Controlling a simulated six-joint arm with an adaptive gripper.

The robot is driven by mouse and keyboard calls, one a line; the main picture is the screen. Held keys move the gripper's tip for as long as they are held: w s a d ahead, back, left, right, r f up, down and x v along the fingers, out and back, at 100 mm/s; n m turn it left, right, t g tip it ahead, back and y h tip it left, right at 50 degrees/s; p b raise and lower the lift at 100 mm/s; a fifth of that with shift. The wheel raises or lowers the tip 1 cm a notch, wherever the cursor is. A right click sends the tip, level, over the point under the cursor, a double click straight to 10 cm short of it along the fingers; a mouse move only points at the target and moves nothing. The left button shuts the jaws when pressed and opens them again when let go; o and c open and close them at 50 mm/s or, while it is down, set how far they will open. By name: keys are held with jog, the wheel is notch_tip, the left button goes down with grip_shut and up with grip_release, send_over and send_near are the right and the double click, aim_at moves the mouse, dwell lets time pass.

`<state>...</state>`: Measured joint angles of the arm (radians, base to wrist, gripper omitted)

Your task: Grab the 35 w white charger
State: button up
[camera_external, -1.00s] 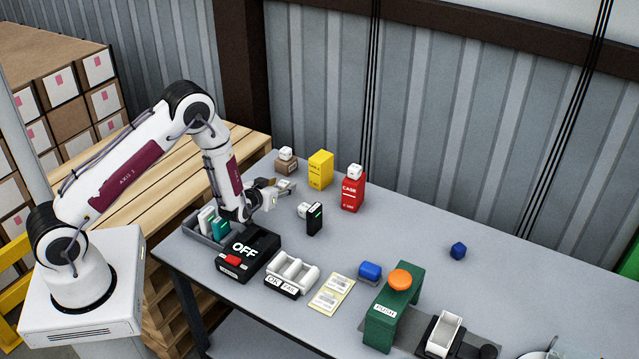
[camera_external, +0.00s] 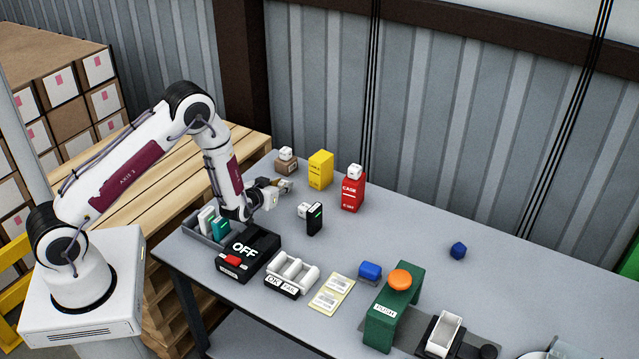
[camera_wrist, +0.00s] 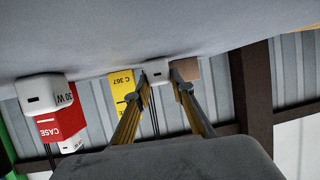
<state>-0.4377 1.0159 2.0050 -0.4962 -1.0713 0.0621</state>
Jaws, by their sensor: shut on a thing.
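A white charger (camera_wrist: 157,70) with a dark socket sits between the fingertips of my gripper (camera_wrist: 161,84) in the wrist view. My gripper is shut on it, close to the table top. Its wattage label is not readable here. In the external view my gripper (camera_external: 281,187) is at the far left part of the table. Another white charger (camera_wrist: 45,93), marked 30 W, stands at the left of the wrist view, in front of the red carton; it shows beside a small black block in the external view (camera_external: 304,210).
A red CASE carton (camera_external: 352,194) and a brown box (camera_external: 286,168) each carry a white charger. A yellow carton (camera_external: 320,170) stands between them. A grey bin (camera_external: 192,233), a black OFF box (camera_external: 248,252) and a green press (camera_external: 391,310) line the front. The table's right rear is mostly clear.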

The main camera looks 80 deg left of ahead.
aim_at(281, 185)
jog(key=shift+r, duration=0.15)
notch_tip(281, 185, up, 10)
dwell(0.9)
dwell(0.6)
